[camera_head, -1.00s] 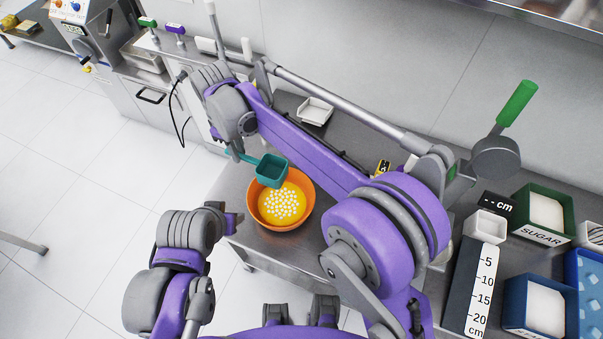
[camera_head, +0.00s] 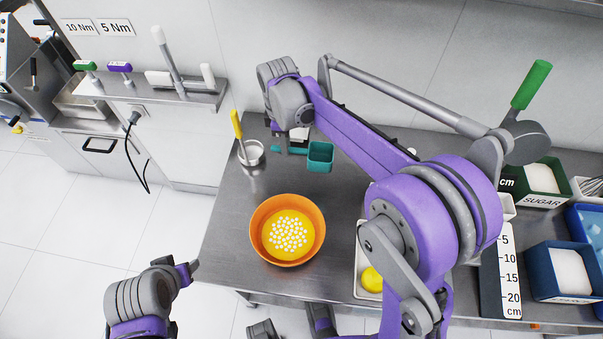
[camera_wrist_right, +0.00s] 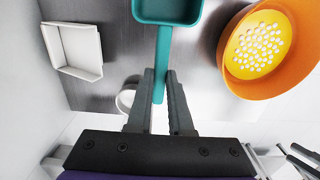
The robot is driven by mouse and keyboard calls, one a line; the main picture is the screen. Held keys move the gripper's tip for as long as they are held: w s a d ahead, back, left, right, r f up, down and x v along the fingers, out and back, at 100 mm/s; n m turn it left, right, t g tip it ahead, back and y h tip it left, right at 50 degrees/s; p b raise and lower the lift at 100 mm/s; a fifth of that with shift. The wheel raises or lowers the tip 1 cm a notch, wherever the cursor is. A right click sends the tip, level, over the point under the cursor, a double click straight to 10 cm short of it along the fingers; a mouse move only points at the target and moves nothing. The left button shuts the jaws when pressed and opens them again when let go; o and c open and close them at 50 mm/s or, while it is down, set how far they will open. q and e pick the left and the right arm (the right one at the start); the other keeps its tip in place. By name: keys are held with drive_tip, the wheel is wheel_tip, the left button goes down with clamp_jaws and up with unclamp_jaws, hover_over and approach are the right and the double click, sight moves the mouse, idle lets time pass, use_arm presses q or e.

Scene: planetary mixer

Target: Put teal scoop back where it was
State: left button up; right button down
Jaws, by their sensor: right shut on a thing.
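The teal scoop (camera_head: 320,157) hangs in the air behind the orange bowl, its cup pointing right in the head view. My right gripper (camera_head: 280,149) is shut on the scoop's handle. In the right wrist view the fingers (camera_wrist_right: 161,80) pinch the handle, and part of the scoop's cup (camera_wrist_right: 168,10) is cut off by the top edge. A white square tray (camera_wrist_right: 75,50) lies on the table at the left of that view. In the head view my right arm mostly hides it. My left gripper (camera_head: 190,271) is low at the left, clear of the table; its jaws are unclear.
The orange bowl (camera_head: 258,222) holds yellow content with white dots. A metal cup (camera_head: 252,160) with a yellow-handled tool stands left of the scoop. A bin with a yellow ball (camera_head: 371,280) is right of the bowl. SUGAR and other bins stand at the right.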

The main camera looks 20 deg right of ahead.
wheel_tip(320, 180, down, 9)
drive_tip(key=shift+f, duration=0.1)
idle(0.3)
drive_tip(key=shift+f+b, duration=0.1)
drive_tip(key=shift+b, duration=0.2)
drive_tip(key=c, duration=0.8)
unclamp_jaws()
